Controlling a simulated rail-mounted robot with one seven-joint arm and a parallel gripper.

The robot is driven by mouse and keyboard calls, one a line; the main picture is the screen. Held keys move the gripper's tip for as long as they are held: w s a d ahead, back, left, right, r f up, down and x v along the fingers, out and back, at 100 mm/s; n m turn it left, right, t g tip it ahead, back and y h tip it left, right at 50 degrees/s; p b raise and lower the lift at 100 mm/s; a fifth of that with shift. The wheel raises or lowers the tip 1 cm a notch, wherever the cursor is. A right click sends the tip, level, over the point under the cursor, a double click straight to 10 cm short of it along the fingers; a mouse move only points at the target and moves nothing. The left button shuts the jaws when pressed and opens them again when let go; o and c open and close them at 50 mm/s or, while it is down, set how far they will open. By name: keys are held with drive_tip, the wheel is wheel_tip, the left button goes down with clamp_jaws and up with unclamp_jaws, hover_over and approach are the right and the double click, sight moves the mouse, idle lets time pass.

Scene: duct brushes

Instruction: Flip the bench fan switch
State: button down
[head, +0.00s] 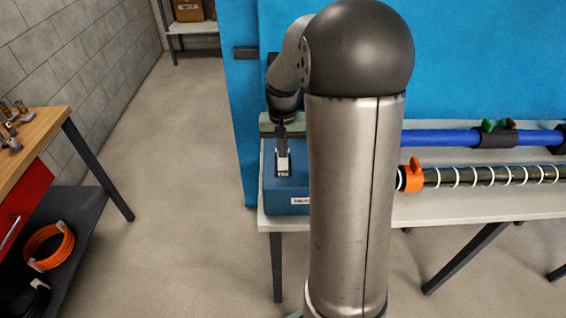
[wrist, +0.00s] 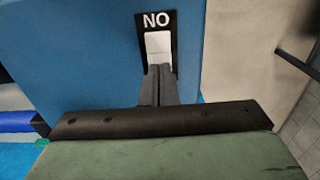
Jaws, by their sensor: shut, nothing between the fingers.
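The bench fan switch (head: 283,163) is a white rocker in a black plate on top of a blue box (head: 286,190) at the left end of the bench. In the wrist view the white rocker (wrist: 158,44) sits below lettering that appears as "NO". My gripper (head: 281,146) is shut and empty, pointing down at the box. In the wrist view its closed fingertips (wrist: 160,69) are at the near edge of the rocker. I cannot tell whether they touch it. The fingertips hide the rocker's near end.
The pale bench (head: 440,207) carries a blue tube (head: 437,138) and a ringed dark rod with an orange clamp (head: 413,176) to the right. A blue panel (head: 470,60) stands behind. A wooden workbench (head: 32,137) is at far left, with open floor (head: 170,200) between.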

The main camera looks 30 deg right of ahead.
drive_tip(key=shift+f+b, duration=0.35)
drive_tip(key=shift+f, duration=0.15)
drive_tip(key=shift+r, duration=0.1)
drive_tip(key=shift+r+p, duration=2.55)
drive_tip(key=shift+r, duration=0.95)
drive_tip(key=s+a+r+n, duration=0.1)
drive_tip(key=s+a+n, duration=0.1)
drive_tip(key=s+a, duration=0.4)
drive_tip(key=s+a+r+n+t, duration=0.1)
drive_tip(key=s+a+n, duration=0.2)
drive_tip(key=s+a, duration=0.4)
drive_tip(key=s, duration=0.8)
drive_tip(key=shift+s+a, duration=0.25)
drive_tip(key=shift+a, duration=0.05)
